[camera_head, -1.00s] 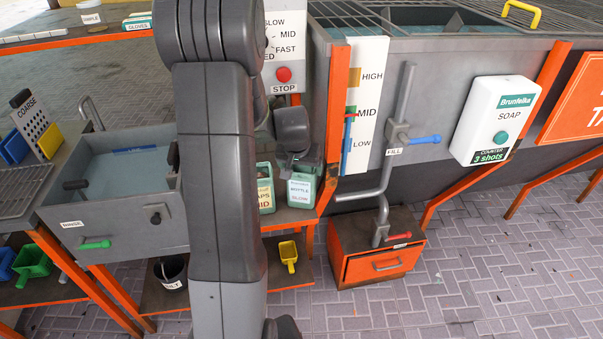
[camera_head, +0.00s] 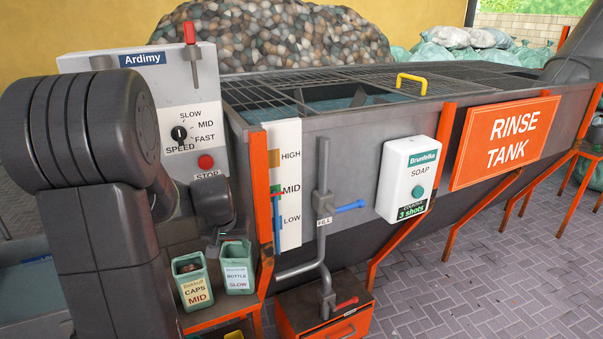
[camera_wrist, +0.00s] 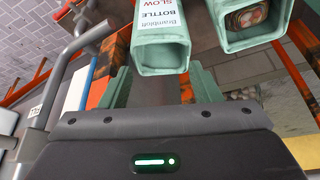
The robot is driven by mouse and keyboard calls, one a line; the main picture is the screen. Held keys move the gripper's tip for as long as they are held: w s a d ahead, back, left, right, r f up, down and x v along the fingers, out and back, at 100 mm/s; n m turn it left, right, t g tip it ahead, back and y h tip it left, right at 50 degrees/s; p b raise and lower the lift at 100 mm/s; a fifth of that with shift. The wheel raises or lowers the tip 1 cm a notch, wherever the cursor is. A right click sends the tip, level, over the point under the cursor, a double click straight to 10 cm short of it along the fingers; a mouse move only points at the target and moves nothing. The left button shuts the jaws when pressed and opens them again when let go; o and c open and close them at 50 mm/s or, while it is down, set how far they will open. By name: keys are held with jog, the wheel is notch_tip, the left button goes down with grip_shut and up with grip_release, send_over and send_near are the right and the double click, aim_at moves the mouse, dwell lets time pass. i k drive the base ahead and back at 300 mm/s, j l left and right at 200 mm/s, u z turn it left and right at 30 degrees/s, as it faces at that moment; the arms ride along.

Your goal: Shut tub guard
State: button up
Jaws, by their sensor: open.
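The tub is the long grey rinse tank (camera_head: 350,140), with dark mesh grating over its top. A yellow handle (camera_head: 411,79) stands on the grating. An uncovered gap with bluish water (camera_head: 330,102) shows to the left of the handle, so the guard looks slid aside from there. My gripper (camera_wrist: 163,82) is open and empty in the wrist view, its green fingers apart below two green containers. In the head view my wrist is low, left of the tank, well away from the handle; the fingers are not clear there.
A green "BOTTLE SLOW" container (camera_head: 237,270) and a "CAPS MID" container (camera_head: 191,282) stand close to my wrist. The control panel (camera_head: 155,95) with a red-tipped lever, fill pipe (camera_head: 322,190) and soap box (camera_head: 408,180) line the tank's front. Paved floor (camera_head: 480,270) is clear at right.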

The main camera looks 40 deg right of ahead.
aim_at(421, 76)
jog(key=z, duration=2.25)
